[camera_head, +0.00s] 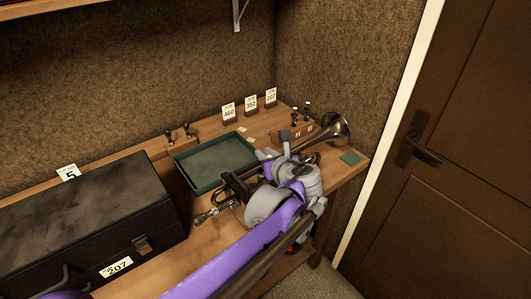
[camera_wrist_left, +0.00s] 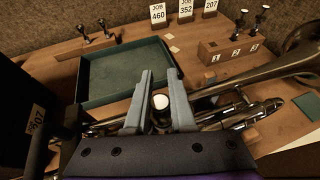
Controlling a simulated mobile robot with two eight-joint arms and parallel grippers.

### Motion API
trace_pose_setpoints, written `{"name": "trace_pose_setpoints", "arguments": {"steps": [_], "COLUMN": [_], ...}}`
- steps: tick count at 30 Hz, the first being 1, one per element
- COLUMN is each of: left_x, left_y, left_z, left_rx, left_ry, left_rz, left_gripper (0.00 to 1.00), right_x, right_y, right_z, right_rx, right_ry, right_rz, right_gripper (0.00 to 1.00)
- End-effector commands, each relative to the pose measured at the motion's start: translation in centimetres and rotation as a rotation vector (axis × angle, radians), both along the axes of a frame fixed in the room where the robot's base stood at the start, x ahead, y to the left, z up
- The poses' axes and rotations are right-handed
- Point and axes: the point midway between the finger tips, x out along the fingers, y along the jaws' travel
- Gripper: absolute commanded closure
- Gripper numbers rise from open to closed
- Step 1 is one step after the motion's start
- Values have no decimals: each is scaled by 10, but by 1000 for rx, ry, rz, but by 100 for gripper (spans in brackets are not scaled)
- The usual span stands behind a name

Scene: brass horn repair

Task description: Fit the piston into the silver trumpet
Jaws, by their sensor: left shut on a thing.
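The silver trumpet (camera_head: 333,133) lies on the bench with its flared bell to the right. It also shows in the wrist view (camera_wrist_left: 238,88), running behind and right of my left gripper. My left gripper (camera_wrist_left: 160,80) is shut on an upright piece with a white round top, which looks like the piston (camera_wrist_left: 161,103). In the head view my left gripper (camera_head: 274,149) is over the trumpet's middle and hides its valves. I cannot tell whether the piston's lower end is in a valve casing. My right gripper is not in view.
A wooden block (camera_wrist_left: 225,53) numbered 1, 2, 3 holds two pistons at the back right. A green tray (camera_head: 187,179) is behind the gripper. A black case (camera_head: 80,225) fills the left. Job cards stand along the back. A green pad (camera_head: 351,158) lies at the right.

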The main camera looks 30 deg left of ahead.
Motion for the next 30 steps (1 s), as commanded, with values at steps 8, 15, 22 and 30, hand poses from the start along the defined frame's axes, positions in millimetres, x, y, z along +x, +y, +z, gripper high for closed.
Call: {"name": "trace_pose_setpoints", "arguments": {"steps": [8, 15, 22, 30], "left_x": [0, 0, -9, -39], "left_y": [0, 0, -13, -54], "left_z": [-2, -2, 5, 26], "left_rx": [0, 0, 0, 0], "left_ry": [0, 0, 1, 0], "left_rz": [0, 0, -4, -6], "left_gripper": [43, 42, 42, 42], "right_x": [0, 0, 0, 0], "right_y": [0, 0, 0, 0], "right_z": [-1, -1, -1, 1], "right_rx": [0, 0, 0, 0], "right_ry": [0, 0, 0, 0], "right_rz": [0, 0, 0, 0], "right_gripper": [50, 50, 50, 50]}}
